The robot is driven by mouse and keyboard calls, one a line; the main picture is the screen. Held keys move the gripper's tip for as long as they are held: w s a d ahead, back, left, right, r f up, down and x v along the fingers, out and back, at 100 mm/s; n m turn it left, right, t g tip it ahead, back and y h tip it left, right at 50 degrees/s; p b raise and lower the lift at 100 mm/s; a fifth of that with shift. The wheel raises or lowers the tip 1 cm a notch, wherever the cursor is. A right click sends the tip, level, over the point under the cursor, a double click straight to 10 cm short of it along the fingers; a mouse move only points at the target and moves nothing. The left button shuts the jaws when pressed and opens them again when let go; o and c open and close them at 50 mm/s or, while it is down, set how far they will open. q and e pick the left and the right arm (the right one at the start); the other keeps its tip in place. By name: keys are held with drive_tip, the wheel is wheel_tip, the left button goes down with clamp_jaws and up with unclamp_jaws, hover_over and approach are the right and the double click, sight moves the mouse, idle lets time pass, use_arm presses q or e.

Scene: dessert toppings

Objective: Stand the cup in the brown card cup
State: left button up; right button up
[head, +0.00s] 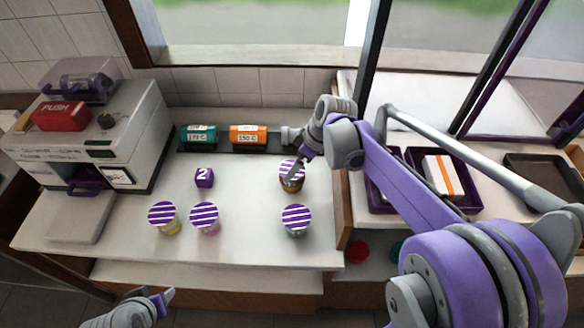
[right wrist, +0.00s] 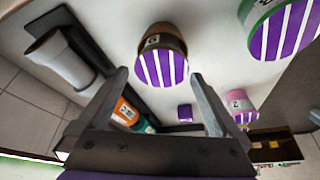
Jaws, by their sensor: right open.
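A brown cup (head: 291,184) with a purple-and-white striped lid stands upright on the white counter. In the right wrist view this brown cup (right wrist: 174,33) is ahead of the fingertips. My right gripper (head: 302,160) is open just above and beside it, and partly hides its lid.
Striped-lid cups with yellow (head: 165,220), pink (head: 205,219) and green (head: 296,221) bodies stand nearer the front. A purple numbered cube (head: 204,178) is behind them. A sealing machine (head: 90,135) fills the left.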

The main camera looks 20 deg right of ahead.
drive_tip(key=v, duration=0.9)
drive_tip(key=shift+s+a+f, duration=0.1)
drive_tip(key=shift+f, duration=0.05)
